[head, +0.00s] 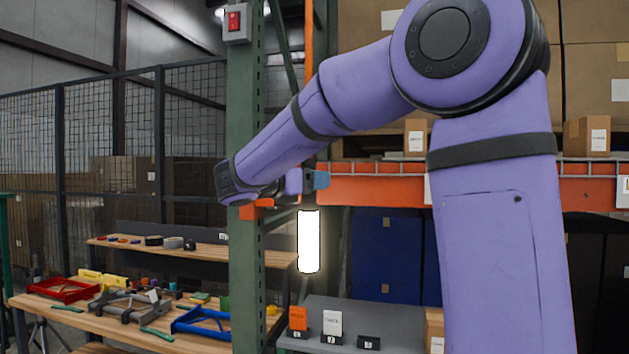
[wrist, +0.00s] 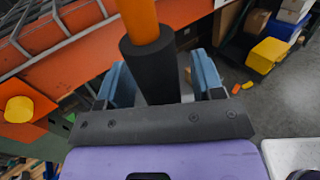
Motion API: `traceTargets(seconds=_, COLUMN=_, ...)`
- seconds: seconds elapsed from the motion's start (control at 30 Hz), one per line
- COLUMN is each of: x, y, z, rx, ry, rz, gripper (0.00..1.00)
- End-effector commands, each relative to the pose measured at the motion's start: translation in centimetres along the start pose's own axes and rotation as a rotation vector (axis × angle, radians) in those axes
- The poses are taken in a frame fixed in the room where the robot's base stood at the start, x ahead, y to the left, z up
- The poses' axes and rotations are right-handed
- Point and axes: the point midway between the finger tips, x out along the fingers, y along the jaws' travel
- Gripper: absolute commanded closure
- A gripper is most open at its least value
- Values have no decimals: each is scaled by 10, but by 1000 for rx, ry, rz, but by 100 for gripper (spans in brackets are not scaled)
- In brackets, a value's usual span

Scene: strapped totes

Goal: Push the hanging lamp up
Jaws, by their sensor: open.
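The hanging lamp (head: 309,241) shows in the head view as a bright white upright tube, just right of the green post. My gripper (head: 321,180) is small there, a little above the lamp's lit part, and my forearm hides part of what is above the lamp. In the wrist view my gripper (wrist: 162,78) is open, with one blue finger on each side of a black sleeve (wrist: 150,68) on an orange rod (wrist: 137,18). A gap shows right of the sleeve; contact on its left is unclear. I cannot tell whether this rod belongs to the lamp.
A green rack post (head: 246,130) stands left of the lamp, with a red switch box (head: 236,22) on it. An orange rack beam (head: 375,190) runs right, behind my arm. Below are a grey shelf (head: 330,310) and a wooden bench (head: 150,335) with tools.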

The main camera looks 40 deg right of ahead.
Motion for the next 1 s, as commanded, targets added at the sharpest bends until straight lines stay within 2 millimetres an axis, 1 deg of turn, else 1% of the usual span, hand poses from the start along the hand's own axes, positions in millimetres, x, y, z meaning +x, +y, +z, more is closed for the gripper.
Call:
traceTargets(seconds=0.13, x=9, y=0, z=0, rx=0, ry=0, rz=1, gripper=39)
traceTargets(seconds=0.43, x=11, y=0, z=0, rx=0, ry=0, rz=1, gripper=39)
traceTargets(seconds=0.47, x=11, y=0, z=0, rx=0, ry=0, rz=1, gripper=44)
traceTargets(seconds=0.5, x=11, y=0, z=0, rx=0, ry=0, rz=1, gripper=53)
traceTargets(seconds=0.57, x=11, y=0, z=0, rx=0, ry=0, rz=1, gripper=66)
traceTargets(seconds=0.6, x=11, y=0, z=0, rx=0, ry=0, rz=1, gripper=76)
traceTargets(seconds=0.67, x=11, y=0, z=0, rx=0, ry=0, rz=1, gripper=90)
traceTargets(seconds=0.7, x=11, y=0, z=0, rx=0, ry=0, rz=1, gripper=99)
traceTargets(seconds=0.73, x=11, y=0, z=0, rx=0, ry=0, rz=1, gripper=100)
traceTargets(seconds=0.87, x=11, y=0, z=2, rx=1, ry=0, rz=1, gripper=100)
traceTargets(seconds=0.97, x=11, y=0, z=8, rx=3, ry=0, rz=1, gripper=100)
traceTargets(seconds=1.0, x=11, y=0, z=13, rx=4, ry=0, rz=1, gripper=100)
